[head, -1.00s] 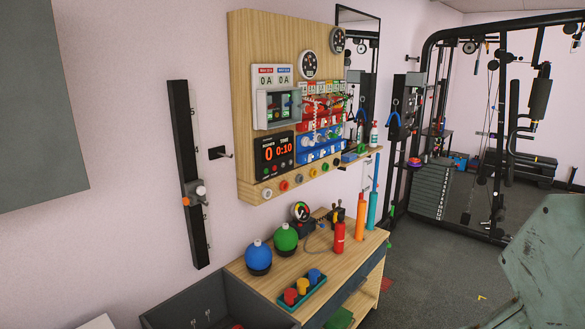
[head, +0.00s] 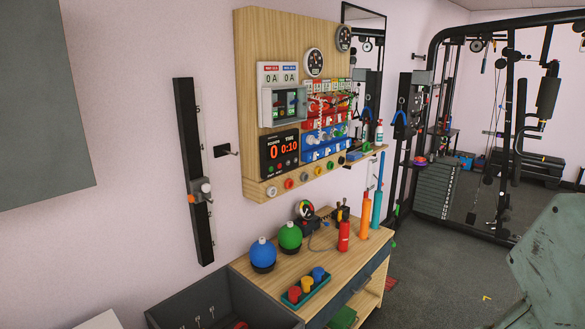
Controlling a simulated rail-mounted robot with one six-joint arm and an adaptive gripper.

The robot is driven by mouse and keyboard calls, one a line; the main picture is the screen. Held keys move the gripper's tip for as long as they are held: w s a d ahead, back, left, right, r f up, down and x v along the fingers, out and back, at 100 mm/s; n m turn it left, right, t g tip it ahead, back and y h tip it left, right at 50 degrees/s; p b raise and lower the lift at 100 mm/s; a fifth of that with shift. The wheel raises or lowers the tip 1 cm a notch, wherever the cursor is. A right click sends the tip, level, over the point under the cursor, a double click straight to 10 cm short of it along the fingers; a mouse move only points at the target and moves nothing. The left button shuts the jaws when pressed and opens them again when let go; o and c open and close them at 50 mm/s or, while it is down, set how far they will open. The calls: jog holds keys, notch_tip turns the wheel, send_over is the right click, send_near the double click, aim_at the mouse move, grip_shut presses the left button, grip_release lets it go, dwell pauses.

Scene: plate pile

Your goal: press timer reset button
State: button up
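The timer (head: 279,152) is a black panel on a wooden board on the wall, left of the picture's middle. It shows red digits, 0 under a rounds label and 0:10 under TIME. A row of small round buttons (head: 279,166) runs along its lower edge. They are too small to read, so I cannot tell which one is reset. My gripper is not in view, and nothing covers the timer.
The wooden board (head: 249,60) also carries a grey switch box (head: 267,107) and gauges. Below stands a wooden bench (head: 272,287) with blue and green balls, a red cylinder (head: 344,236) and a cup tray. A black wall rail (head: 193,170) is left. Open floor (head: 430,270) lies right.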

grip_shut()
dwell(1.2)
